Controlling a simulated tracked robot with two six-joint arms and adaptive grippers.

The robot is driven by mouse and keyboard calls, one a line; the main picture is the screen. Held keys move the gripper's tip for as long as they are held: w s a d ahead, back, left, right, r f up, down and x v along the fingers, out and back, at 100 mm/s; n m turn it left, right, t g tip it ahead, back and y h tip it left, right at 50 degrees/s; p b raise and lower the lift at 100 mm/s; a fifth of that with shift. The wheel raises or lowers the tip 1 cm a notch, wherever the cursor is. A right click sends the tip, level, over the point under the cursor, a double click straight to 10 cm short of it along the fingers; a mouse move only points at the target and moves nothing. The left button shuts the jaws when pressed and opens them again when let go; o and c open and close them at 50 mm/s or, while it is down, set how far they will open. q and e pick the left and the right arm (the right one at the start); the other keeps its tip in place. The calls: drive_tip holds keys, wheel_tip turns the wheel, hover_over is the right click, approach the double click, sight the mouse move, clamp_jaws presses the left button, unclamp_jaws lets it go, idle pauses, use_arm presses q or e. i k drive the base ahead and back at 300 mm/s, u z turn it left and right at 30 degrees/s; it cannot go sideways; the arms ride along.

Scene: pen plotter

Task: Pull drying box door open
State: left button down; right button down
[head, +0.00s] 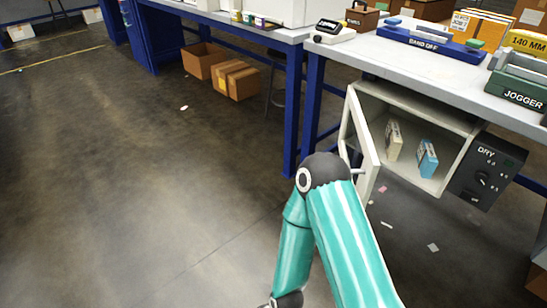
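The drying box (447,125) is a pale cabinet under the right-hand bench, with a dark control panel (487,168) marked DRY on its right. Its pale-framed door (363,130) stands swung outward at the left side, so the inside is visible. A cream carton (393,140) and a blue carton (427,158) stand inside. One of my teal arms rises at the bottom centre. Its elbow overlaps the door's lower edge in the picture; I cannot tell whether they touch. Neither gripper shows; the bent arm runs down out of the frame.
The bench (400,65) above carries a blue BAND OFF tool (430,42) and a green JOGGER device (520,88). Blue bench legs stand left of the door. Cardboard boxes (235,80) lie under the left bench.

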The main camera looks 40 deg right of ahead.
sight(369, 169)
drive_tip(key=u, duration=0.25)
drive_tip(key=k, duration=0.9)
drive_tip(key=z, duration=1.15)
drive_tip(key=i, duration=1)
drive_tip(key=z, duration=0.05)
